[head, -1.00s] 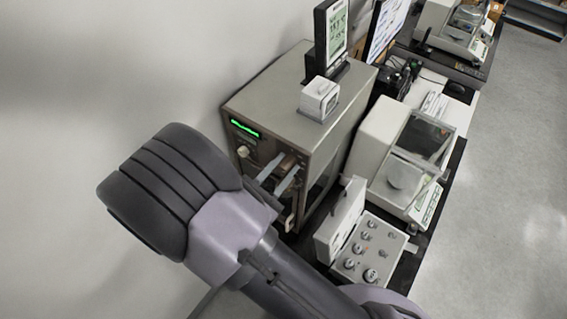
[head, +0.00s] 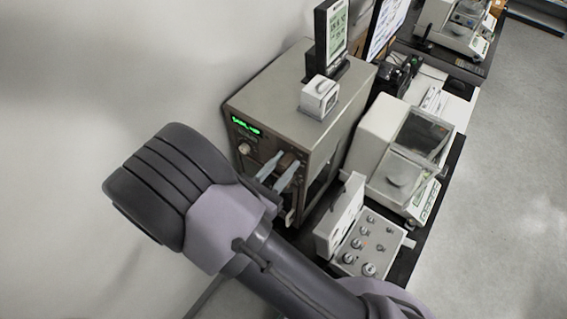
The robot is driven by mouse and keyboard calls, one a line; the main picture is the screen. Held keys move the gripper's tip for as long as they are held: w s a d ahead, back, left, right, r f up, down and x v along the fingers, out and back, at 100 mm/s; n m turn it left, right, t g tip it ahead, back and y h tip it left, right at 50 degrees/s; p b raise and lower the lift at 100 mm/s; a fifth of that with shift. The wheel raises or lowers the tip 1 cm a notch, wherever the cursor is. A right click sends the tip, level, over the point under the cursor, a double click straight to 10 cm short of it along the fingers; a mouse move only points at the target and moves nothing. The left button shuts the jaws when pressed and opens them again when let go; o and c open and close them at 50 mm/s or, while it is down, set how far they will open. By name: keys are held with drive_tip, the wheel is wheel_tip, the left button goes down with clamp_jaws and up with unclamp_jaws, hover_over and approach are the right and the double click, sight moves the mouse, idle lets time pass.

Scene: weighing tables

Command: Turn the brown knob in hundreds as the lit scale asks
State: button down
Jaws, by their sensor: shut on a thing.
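The lit scale is a tall grey cabinet (head: 300,85) with a small green lit display (head: 246,126) on its front; its characters are too small to read surely. A pale round knob (head: 244,148) shows below the display. My gripper (head: 281,172) is at the front panel, its two light fingers shut on the brown knob (head: 288,159). Only part of the brown knob shows between and behind the fingers. My arm hides the lower left of the front panel.
A white balance (head: 385,135) with a glass cover stands right of the cabinet. An open case of weights (head: 367,240) lies in front of it, close to my arm. A small white box (head: 319,97) and a screen (head: 331,40) stand on the cabinet top.

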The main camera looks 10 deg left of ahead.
drive_tip(key=c, duration=1.1)
unclamp_jaws()
drive_tip(key=shift+o, duration=0.2)
drive_tip(key=b+v, duration=0.2)
drive_tip(key=v, duration=1.5)
drive_tip(key=shift+s, duration=0.2)
